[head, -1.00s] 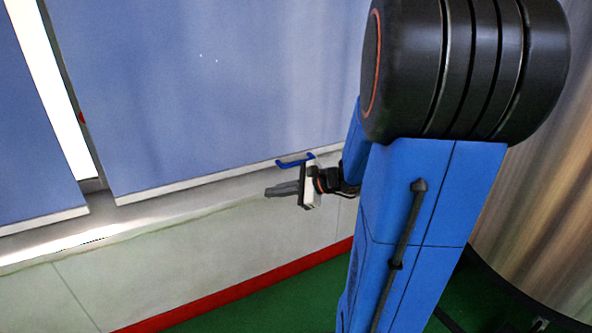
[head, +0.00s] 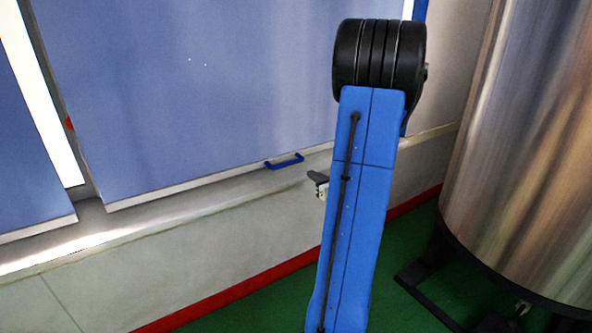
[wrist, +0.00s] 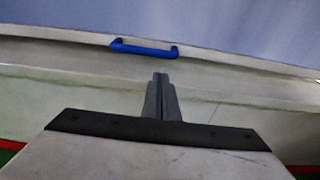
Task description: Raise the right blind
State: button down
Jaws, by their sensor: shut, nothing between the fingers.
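The right blind (head: 200,90) is a broad blue sheet in the head view, lowered so that its pale bottom edge hangs by the window sill. A blue bar handle (head: 285,161) is on its bottom edge; the handle also shows in the wrist view (wrist: 144,48), ahead and slightly left of the fingers. My gripper (head: 312,176) is to the right of and a little below the handle in the head view, apart from it. In the wrist view my gripper (wrist: 160,80) has its fingers together with nothing between them. My arm hides part of the blind's right side.
Another blue blind (head: 25,160) hangs at the left, with a bright gap between the two. The sill (head: 150,214) runs below them above a pale wall. A large metal tank (head: 525,150) stands at the right on the green floor (head: 250,305).

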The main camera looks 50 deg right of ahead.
aim_at(299, 175)
jog(key=x, duration=1)
jog(key=shift+r, duration=0.1)
dwell(0.5)
